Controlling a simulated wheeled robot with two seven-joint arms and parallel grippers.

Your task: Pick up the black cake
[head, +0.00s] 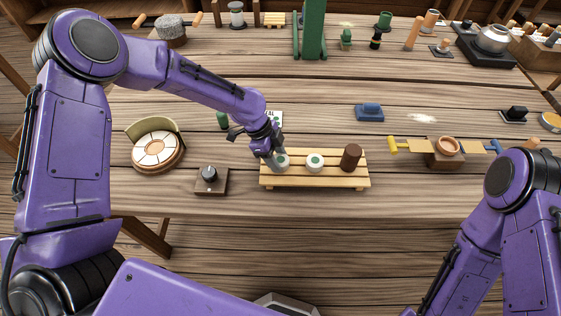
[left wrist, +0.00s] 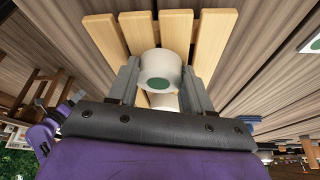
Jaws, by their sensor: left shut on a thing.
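A dark brown cylinder (head: 351,157), the darkest cake, stands at the right end of the slatted wooden rack (head: 333,182). A white cake with a green disc (head: 315,161) stands in the middle of the rack. My left gripper (head: 274,158) is at the rack's left end, shut on another white cake with a green disc (head: 282,160). In the left wrist view this white cake (left wrist: 160,67) sits between the two fingers (left wrist: 158,85), over the slats. The dark cake is apart from my left gripper. My right gripper is out of view.
A round segmented tray (head: 156,150) and a small box with a black knob (head: 210,180) lie left of the rack. A blue block (head: 369,112) lies behind it. A balance with a clay bowl (head: 447,147) stands to its right. The table between is mostly clear.

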